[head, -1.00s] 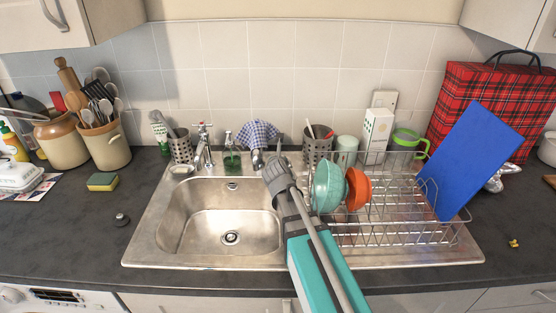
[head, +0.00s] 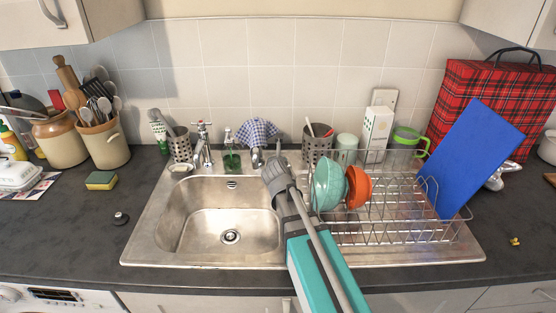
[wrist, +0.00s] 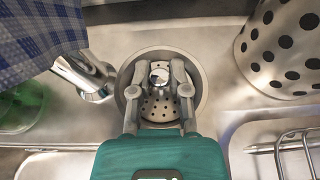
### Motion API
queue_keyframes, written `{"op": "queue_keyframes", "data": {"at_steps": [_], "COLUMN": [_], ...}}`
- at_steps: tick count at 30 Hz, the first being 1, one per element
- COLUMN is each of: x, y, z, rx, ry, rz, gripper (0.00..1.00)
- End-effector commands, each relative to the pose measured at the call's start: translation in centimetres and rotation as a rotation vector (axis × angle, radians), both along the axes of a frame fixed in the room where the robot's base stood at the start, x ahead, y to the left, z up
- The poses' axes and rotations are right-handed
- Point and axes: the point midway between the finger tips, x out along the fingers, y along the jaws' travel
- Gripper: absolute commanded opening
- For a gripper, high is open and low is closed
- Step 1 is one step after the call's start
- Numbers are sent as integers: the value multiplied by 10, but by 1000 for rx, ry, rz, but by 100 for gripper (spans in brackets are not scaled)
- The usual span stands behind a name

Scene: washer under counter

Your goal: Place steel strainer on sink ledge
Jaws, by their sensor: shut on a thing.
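The steel strainer (wrist: 160,108) is a round, perforated metal piece with a shiny knob, set within a wide grey round rim, in the wrist view. My gripper (wrist: 159,72) is shut on it, with one finger on each side of the knob. In the head view my gripper (head: 274,163) is over the sink ledge (head: 217,172), behind the basin's right rear corner. There the arm hides the strainer. The strainer is over or on the steel ledge; I cannot tell whether it touches.
A perforated steel holder (head: 317,145) stands close right. A teal bowl (head: 327,184) and an orange bowl (head: 358,187) stand in the wire rack (head: 395,232).

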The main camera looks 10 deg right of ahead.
Motion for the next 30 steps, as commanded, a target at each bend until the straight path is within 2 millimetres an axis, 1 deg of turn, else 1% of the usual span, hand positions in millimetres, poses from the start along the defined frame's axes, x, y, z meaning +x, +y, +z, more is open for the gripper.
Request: {"op": "queue_keyframes", "data": {"at_steps": [9, 10, 16, 17, 30], "x": [0, 0, 0, 0, 0], "y": [0, 0, 0, 0, 0], "z": [-5, -5, -4, -4, -2], "rx": [0, 0, 0, 0, 0], "ry": [0, 0, 0, 0, 0], "rz": [0, 0, 0, 0, 0], "gripper": [0, 25, 62, 63, 63]}}
